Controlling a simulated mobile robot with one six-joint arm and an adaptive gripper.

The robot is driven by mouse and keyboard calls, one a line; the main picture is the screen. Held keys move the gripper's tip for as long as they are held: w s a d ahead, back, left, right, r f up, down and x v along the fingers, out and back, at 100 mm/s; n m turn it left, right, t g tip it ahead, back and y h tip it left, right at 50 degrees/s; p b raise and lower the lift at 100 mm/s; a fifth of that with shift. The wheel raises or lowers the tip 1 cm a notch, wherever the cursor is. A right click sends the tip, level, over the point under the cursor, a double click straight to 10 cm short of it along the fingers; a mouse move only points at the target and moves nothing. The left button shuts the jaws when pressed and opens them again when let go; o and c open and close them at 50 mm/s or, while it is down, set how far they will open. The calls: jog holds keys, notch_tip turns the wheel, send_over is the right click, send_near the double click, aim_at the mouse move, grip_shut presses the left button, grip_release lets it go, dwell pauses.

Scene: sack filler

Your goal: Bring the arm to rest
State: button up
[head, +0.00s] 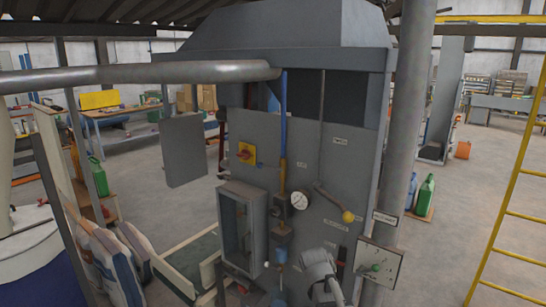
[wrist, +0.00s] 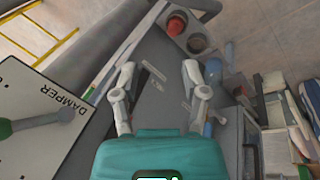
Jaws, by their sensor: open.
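My gripper (wrist: 158,72) is open in the wrist view, its two pale fingers apart with nothing between them. It faces a grey surface, and its teal body fills the bottom middle. A pale plate marked DAMPER (wrist: 45,85) with a green-ended lever (wrist: 42,122) is close by on the left, apart from the fingers. In the head view, a grey-white part of my arm (head: 319,270) shows at the bottom, in front of the grey machine cabinet (head: 330,150). The fingers cannot be made out there.
In the head view, the cabinet bears a red-yellow switch (head: 246,153), a gauge (head: 300,201) and a yellow-knobbed lever (head: 347,216). A glass-fronted box (head: 240,230) juts out. The damper plate (head: 388,262) is right of my arm, by a grey post (head: 402,120).

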jog(key=s+f+m+g+y+b, duration=0.1)
jog(key=s+f+y+b, duration=0.1)
jog(key=s, duration=0.8)
jog(key=shift+d+f+y, duration=0.15)
jog(key=shift+f+y, duration=0.55)
jog(key=shift+f, duration=0.15)
